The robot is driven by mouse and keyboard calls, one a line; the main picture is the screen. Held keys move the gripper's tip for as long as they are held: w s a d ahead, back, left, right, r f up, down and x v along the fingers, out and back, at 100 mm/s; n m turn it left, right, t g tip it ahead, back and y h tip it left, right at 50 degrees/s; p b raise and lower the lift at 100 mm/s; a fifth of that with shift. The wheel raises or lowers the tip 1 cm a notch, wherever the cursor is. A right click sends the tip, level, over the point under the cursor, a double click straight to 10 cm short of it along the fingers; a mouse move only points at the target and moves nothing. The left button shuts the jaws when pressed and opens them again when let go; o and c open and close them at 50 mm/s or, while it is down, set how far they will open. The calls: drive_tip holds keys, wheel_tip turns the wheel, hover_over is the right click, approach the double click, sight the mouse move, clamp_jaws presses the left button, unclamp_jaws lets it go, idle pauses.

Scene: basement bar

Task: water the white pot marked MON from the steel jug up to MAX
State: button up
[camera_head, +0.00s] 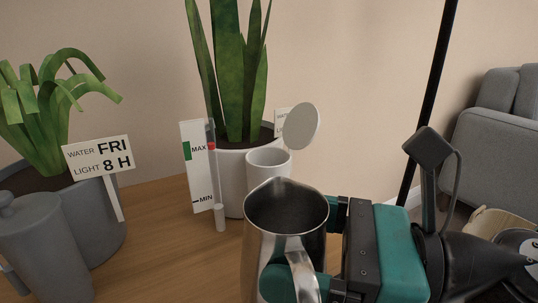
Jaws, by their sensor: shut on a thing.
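The steel jug (268,238) is upright at the lower middle, in front of the white pot, its open mouth facing up. Its inside is dark, and I cannot tell the water level. My gripper (312,246) is shut on the jug from the right. The white pot (232,176) holds a tall, upright, broad-leaved plant. A white gauge card (197,168) with MAX and MIN marks stands at its left front; a red marker (211,146) shows close to the MAX line. A label (281,118) behind the pot is mostly hidden, so MON cannot be read.
A white cylinder (268,170) with a raised round disc (301,126) stands between jug and pot. At left are a grey pot (104,232) labelled FRI, 8 H, and a grey lidded vessel (40,250). A black pole (428,100) and grey sofa (497,125) are at right.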

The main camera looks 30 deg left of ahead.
drive_tip(key=shift+r, duration=0.1)
idle(0.6)
wheel_tip(320, 180, up, 45)
drive_tip(key=p, duration=4.5)
